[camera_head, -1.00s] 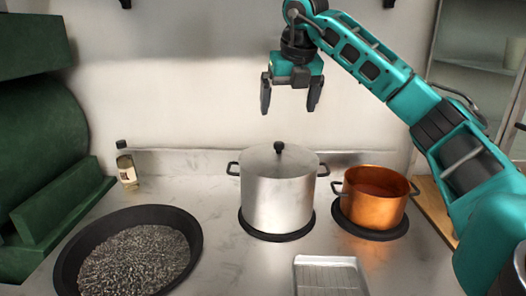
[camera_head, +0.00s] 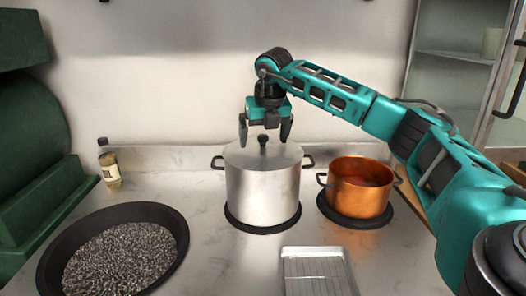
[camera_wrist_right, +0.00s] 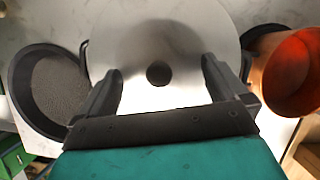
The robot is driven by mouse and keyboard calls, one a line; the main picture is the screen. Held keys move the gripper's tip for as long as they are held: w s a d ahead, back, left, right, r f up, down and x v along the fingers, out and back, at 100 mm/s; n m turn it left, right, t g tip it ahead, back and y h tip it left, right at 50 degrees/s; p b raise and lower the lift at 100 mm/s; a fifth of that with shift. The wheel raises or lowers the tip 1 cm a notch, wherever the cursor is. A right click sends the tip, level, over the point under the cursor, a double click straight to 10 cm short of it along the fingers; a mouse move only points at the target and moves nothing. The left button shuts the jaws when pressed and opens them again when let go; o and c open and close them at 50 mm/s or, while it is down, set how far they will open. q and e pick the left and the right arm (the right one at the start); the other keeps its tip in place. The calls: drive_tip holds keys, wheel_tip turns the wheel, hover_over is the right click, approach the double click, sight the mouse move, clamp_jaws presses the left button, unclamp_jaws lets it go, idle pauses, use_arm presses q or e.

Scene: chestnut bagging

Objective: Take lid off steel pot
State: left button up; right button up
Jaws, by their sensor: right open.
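The steel pot (camera_head: 262,192) stands on a dark round pad at the middle of the counter. Its lid (camera_head: 240,152) is on, with a black knob (camera_head: 263,142) at the centre. My right gripper (camera_head: 265,138) is open, pointing down just above the lid, with its fingers on either side of the knob in the head view. In the right wrist view the knob (camera_wrist_right: 159,73) lies between and slightly beyond the fingertips (camera_wrist_right: 162,75). I cannot tell whether the fingers touch the lid. My left gripper is not in view.
A copper pot (camera_head: 360,190) stands on a dark pad to the right. A wide black pan (camera_head: 180,232) of small dark pieces is at the left front. A metal tray with a rack (camera_head: 316,272) lies in front.

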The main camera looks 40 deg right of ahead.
drive_tip(key=shift+c, duration=0.2)
drive_tip(key=shift+a+f, duration=0.1)
drive_tip(key=shift+f, duration=0.05)
clamp_jaws()
idle(0.7)
